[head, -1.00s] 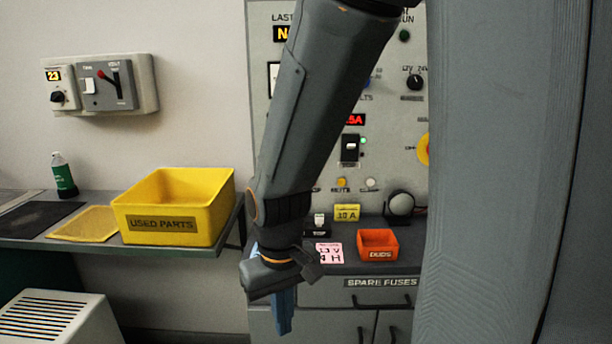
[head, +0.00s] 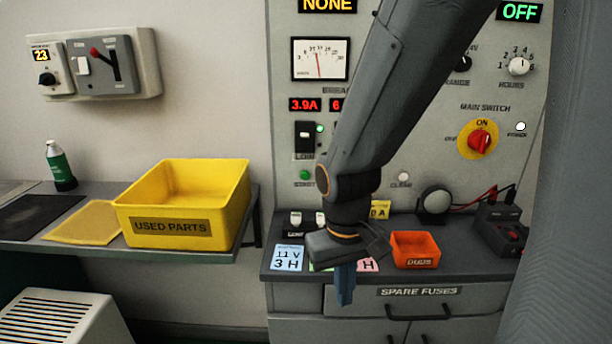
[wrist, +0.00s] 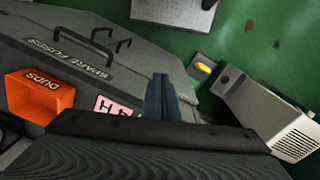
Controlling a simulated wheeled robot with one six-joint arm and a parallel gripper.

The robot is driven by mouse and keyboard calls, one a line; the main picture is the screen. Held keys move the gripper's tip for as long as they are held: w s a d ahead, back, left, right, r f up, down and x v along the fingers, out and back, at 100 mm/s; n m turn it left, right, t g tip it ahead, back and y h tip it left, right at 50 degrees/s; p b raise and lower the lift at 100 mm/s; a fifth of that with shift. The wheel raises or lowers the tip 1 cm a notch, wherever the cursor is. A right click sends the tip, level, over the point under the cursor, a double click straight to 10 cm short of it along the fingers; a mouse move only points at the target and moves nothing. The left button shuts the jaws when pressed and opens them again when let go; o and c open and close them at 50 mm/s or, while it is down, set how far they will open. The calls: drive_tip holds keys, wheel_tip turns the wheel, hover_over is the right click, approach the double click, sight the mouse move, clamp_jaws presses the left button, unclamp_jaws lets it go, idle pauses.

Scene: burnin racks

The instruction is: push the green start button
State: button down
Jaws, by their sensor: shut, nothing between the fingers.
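The green start button (head: 304,175) is on the grey panel in the head view, above a small "START" label and left of my forearm. A small green lamp (head: 319,128) sits above it beside a black switch (head: 305,137). My gripper (head: 344,284) hangs pointing down in front of the counter's front edge, lower and to the right of the button, clear of the panel. Its blue fingers are together and empty. In the wrist view the closed fingers (wrist: 161,97) show in front of the drawer unit. The button is not in the wrist view.
The counter (head: 283,274) holds cards, an orange DUDS bin (head: 415,249) and a black box with leads (head: 500,229). A yellow USED PARTS bin (head: 184,200) stands on the left shelf. The main switch (head: 481,140) is at right. My forearm covers part of the panel.

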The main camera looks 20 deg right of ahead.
drive_tip(key=w+d+r+n+t+h+p, duration=0.1)
drive_tip(key=w, duration=0.1)
drive_tip(key=w+d+r+n+h+p, duration=0.1)
drive_tip(key=w+r+p, duration=0.1)
drive_tip(key=w, duration=0.1)
drive_tip(key=w+d+r+t+h+p, duration=0.1)
drive_tip(key=w+d+r+h+p, duration=0.1)
drive_tip(key=w, duration=0.1)
drive_tip(key=shift+r+n+t, duration=0.15)
drive_tip(key=shift+n+t, duration=0.15)
drive_tip(key=shift+n, duration=0.1)
drive_tip(key=w+a+r+n+t+p, duration=0.3)
drive_tip(key=w+a+r+t, duration=0.2)
drive_tip(key=w, duration=0.6)
drive_tip(key=shift+w+a+p, duration=0.15)
drive_tip(key=shift+a+p, duration=0.2)
drive_tip(key=shift+a, duration=0.6)
drive_tip(key=p, duration=0.2)
approach(303, 180)
drive_tip(key=shift+w+d+f, duration=0.25)
drive_tip(key=shift+d+f, duration=0.15)
drive_tip(key=shift+f, duration=0.35)
drive_tip(key=shift+w+d+f, duration=0.3)
drive_tip(key=shift+d+f, duration=0.05)
drive_tip(key=shift+f, duration=0.45)
drive_tip(key=shift+w+d+f, duration=0.25)
drive_tip(key=shift+d+f, duration=0.15)
drive_tip(key=shift+f, duration=0.35)
